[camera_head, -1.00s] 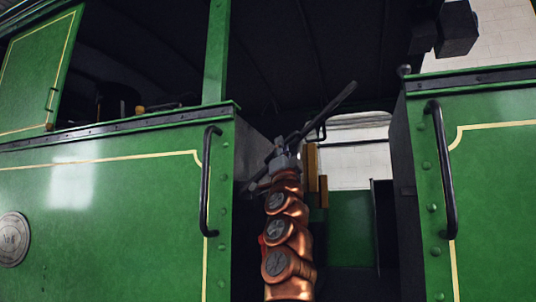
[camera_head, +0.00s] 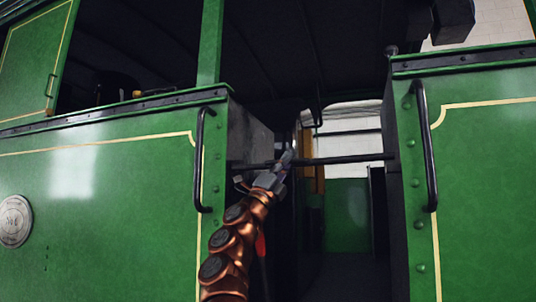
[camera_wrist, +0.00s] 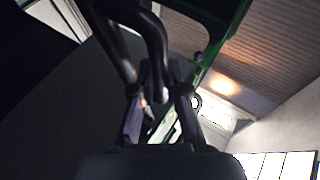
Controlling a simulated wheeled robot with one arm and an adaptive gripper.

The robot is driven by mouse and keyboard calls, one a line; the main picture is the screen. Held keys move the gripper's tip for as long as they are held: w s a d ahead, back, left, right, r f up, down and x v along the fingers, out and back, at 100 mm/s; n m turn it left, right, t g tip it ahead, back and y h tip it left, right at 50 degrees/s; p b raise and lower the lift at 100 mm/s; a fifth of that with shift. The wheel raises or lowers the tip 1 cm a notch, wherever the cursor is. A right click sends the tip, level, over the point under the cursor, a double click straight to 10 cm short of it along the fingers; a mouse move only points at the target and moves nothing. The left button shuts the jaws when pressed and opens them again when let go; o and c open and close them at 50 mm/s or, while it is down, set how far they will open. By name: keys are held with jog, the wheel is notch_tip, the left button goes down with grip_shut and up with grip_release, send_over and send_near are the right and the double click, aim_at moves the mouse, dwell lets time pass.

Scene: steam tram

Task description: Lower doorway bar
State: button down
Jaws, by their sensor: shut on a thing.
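The doorway bar (camera_head: 345,160) is a thin dark rod. In the head view it lies nearly level across the doorway, from the left panel's side to the right panel, where its end meets or comes very close to the dark edge. My gripper (camera_head: 284,163) is at the bar's left half, at the end of my copper-coloured arm, and is shut on it. In the wrist view my gripper (camera_wrist: 160,105) shows its two fingers around a dark curved rod. The exact contact is dim there.
Green panels stand left (camera_head: 110,170) and right (camera_head: 475,190) of the doorway. A black handrail (camera_head: 201,160) is on the left panel and another (camera_head: 428,145) on the right. The doorway below the bar is open, with a green wall (camera_head: 347,215) behind.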

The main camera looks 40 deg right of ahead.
jog(key=shift+s+d+f+m+g, duration=0.15)
jog(key=shift+s+f+m+g, duration=0.1)
jog(key=shift+m+g, duration=0.25)
jog(key=c, duration=1.4)
grip_release()
jog(key=shift+c, duration=0.2)
jog(key=shift+w+f, duration=0.1)
jog(key=shift+w, duration=0.05)
jog(key=shift+w+a+f, duration=0.15)
jog(key=shift+a, duration=0.2)
jog(key=s+v, duration=0.1)
jog(key=v, duration=1)
jog(key=shift+w+a, duration=0.2)
jog(key=shift+w, duration=0.15)
